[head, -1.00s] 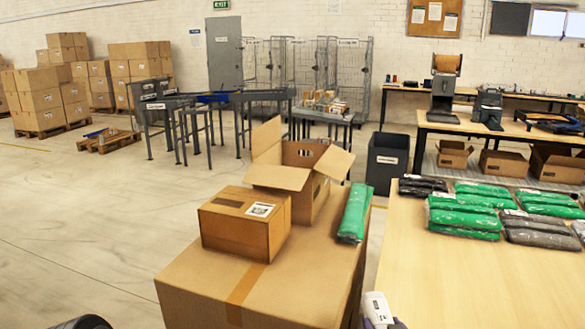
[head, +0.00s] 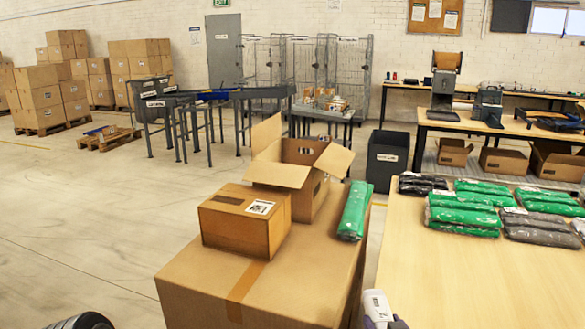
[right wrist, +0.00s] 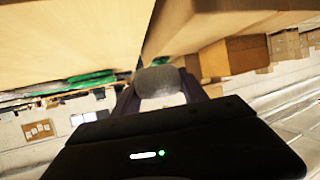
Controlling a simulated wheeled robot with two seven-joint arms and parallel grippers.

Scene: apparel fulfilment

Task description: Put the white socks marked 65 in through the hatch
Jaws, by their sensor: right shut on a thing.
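The white socks (head: 378,304) are a small pale bundle with dark print on a label at the bottom of the head view; I cannot read the number. My right gripper (head: 384,319) is shut on them, its purple-grey fingers only partly in frame. In the right wrist view the bundle (right wrist: 160,82) looks grey and rounded between the fingers of my right gripper (right wrist: 163,92). It is held near the left edge of the table. My left gripper is not in view; only a dark part of my arm shows bottom left. I cannot make out which opening is the hatch.
A wooden table (head: 440,285) bears green packs (head: 463,217) and dark packs at its far side. A large carton (head: 215,290) bears a closed box (head: 245,222), an open box (head: 303,180) and a green pack (head: 354,210). A grey bin (head: 387,160) stands behind.

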